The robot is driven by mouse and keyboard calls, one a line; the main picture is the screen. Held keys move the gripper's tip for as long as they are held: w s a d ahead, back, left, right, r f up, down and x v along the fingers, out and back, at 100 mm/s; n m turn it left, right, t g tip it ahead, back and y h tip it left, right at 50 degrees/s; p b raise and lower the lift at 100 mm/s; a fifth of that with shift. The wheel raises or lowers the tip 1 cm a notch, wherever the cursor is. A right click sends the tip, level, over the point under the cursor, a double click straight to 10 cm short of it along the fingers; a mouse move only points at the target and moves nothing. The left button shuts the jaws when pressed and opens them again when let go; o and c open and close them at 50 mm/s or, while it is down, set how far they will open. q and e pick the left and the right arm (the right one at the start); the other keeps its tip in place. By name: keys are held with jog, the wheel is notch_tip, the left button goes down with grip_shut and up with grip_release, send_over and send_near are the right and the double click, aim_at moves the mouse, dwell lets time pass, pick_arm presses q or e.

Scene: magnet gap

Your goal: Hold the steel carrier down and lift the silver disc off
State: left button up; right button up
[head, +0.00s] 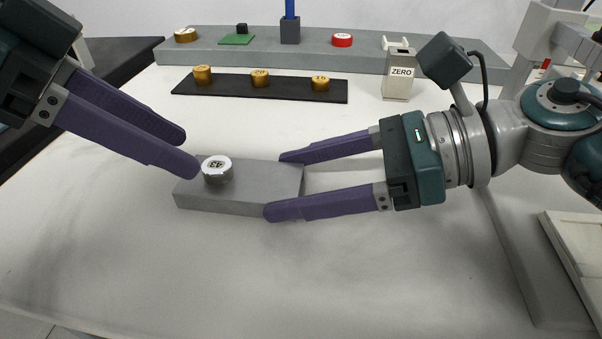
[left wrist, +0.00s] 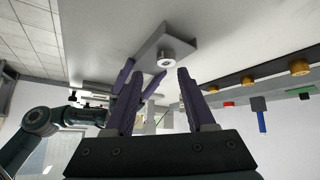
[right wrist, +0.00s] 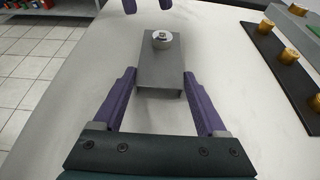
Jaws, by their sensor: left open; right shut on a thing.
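The steel carrier (head: 245,190) is a grey block lying on the white table in the head view. The silver disc (head: 217,171), with a marked white top, sits on its left end. My right gripper (head: 273,184) is shut on the carrier's right end, one finger on each side; the carrier (right wrist: 160,72) also shows between the fingers in the right wrist view. My left gripper (head: 190,152) is open and empty, its fingertips just up and left of the disc. In the left wrist view the disc (left wrist: 167,60) lies beyond the open fingers.
A black strip (head: 225,88) with several brass discs lies behind the carrier. A white ZERO block (head: 398,82) stands to its right. A grey shelf (head: 375,62) at the back holds a red disc (head: 342,40) and other items. The table in front is clear.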

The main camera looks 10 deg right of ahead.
aim_at(217, 164)
pick_arm(q)
jog(key=d, duration=0.1)
jog(key=d+r+m+g+y, duration=0.1)
jog(key=w+d+y, duration=0.1)
jog(key=shift+w+d+r+m+g, duration=0.15)
jog(key=shift+d+m+g, duration=0.1)
jog(key=shift+m+g, duration=0.15)
notch_tip(217, 164, up, 5)
jog(key=m+y, duration=0.1)
jog(key=y, duration=0.4)
jog(key=shift+y, duration=0.3)
jog(key=shift+w+f, duration=0.2)
jog(key=shift+f, duration=2.1)
jog(key=shift+w+f, duration=0.15)
jog(key=shift+f, duration=2.1)
jog(key=shift+c, duration=0.2)
grip_shut()
jog(key=shift+m, duration=0.3)
jog(key=shift+r, duration=2.5)
